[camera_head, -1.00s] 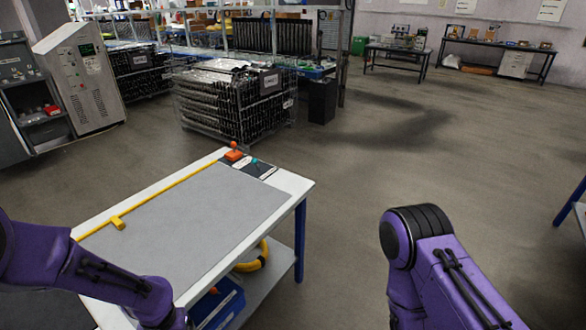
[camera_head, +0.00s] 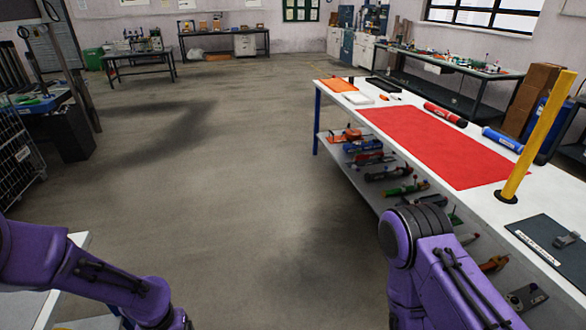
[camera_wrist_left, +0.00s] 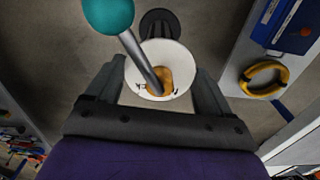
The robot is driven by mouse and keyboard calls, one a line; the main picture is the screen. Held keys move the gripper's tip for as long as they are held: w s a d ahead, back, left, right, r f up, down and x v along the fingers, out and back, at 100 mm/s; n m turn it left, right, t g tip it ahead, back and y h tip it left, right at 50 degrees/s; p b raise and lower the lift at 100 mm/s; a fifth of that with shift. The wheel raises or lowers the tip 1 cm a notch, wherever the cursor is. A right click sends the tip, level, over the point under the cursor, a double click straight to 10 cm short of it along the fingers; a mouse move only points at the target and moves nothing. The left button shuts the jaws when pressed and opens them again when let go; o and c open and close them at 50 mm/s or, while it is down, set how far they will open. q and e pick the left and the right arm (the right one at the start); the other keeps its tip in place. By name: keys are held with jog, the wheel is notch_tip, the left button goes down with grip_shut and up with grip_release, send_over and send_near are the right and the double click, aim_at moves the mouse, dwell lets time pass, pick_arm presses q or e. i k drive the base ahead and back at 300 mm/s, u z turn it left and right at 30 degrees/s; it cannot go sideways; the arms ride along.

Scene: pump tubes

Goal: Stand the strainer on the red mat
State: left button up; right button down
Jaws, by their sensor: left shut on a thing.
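The red mat (camera_head: 437,143) lies flat on the long white table at the right of the head view. Nothing stands on its visible surface. In the left wrist view, my left gripper (camera_wrist_left: 158,84) is shut on the strainer (camera_wrist_left: 176,57), which shows a white round body, a grey rod and a teal ball at the rod's end. Something orange shows in the white body where the rod meets it. The strainer is held clear of the floor, away from the mat. In the head view my left gripper is hidden below the picture edge. My right gripper is out of view.
A yellow post (camera_head: 536,127) stands at the table's near right, beside the mat. A red tube (camera_head: 445,114) and a blue tube (camera_head: 502,139) lie behind the mat. A lower shelf holds several tools. Open floor (camera_head: 230,170) lies between me and the table.

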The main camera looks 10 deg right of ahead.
aim_at(416, 137)
jog(key=z, duration=0.15)
jog(key=i, duration=5.75)
jog(key=z, duration=4.35)
jog(key=i, duration=0.55)
jog(key=z, duration=0.05)
